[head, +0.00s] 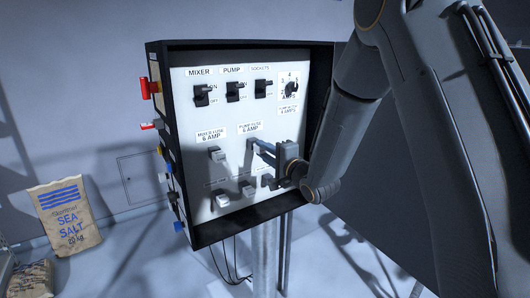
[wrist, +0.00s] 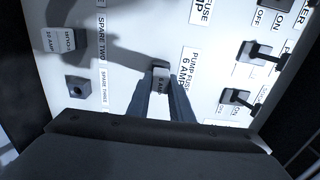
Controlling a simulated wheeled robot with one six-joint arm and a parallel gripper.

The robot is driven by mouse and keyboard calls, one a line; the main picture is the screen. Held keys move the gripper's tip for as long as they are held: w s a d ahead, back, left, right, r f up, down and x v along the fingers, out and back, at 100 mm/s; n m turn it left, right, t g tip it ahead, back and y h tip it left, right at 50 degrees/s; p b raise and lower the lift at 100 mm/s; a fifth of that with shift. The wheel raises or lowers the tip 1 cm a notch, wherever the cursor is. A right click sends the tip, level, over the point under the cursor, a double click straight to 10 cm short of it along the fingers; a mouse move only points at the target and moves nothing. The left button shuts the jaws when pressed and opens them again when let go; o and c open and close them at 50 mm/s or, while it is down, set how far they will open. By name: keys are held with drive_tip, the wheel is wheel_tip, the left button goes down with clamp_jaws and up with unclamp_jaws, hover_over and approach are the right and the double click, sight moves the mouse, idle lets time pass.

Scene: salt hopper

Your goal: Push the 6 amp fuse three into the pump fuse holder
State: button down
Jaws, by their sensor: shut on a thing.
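My gripper (head: 257,148) is at the panel, just below the PUMP FUSE 6 AMP label (head: 249,128). In the wrist view, the gripper (wrist: 164,90) is shut on a small dark fuse (wrist: 161,79) marked 6 AMP. The fuse is at the pump fuse position, beside the PUMP FUSE label (wrist: 190,72). The fuse and fingers hide the pump fuse holder, so I cannot tell how deep the fuse sits. The SPARE THREE holder (wrist: 77,89) shows a dark open socket.
The panel also bears a mixer fuse (head: 216,154), two lower spare fuses (head: 222,201) (head: 249,189), and MIXER (head: 201,95), PUMP (head: 233,92) and SOCKETS (head: 262,89) switches. The box's black rim (head: 240,234) juts out around it. A salt sack (head: 68,217) stands left.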

drive_tip(key=shift+w+a, duration=0.4)
drive_tip(key=shift+w, duration=0.15)
drive_tip(key=c, duration=1)
unclamp_jaws()
drive_tip(key=shift+s+d, duration=0.1)
drive_tip(key=shift+s, duration=0.05)
drive_tip(key=p+v, duration=0.1)
drive_tip(key=v, duration=0.4)
drive_tip(key=shift+s+d, duration=0.2)
drive_tip(key=shift+s, duration=0.05)
idle(0.5)
drive_tip(key=shift+b+v, duration=1.1)
drive_tip(key=shift+v, duration=2.85)
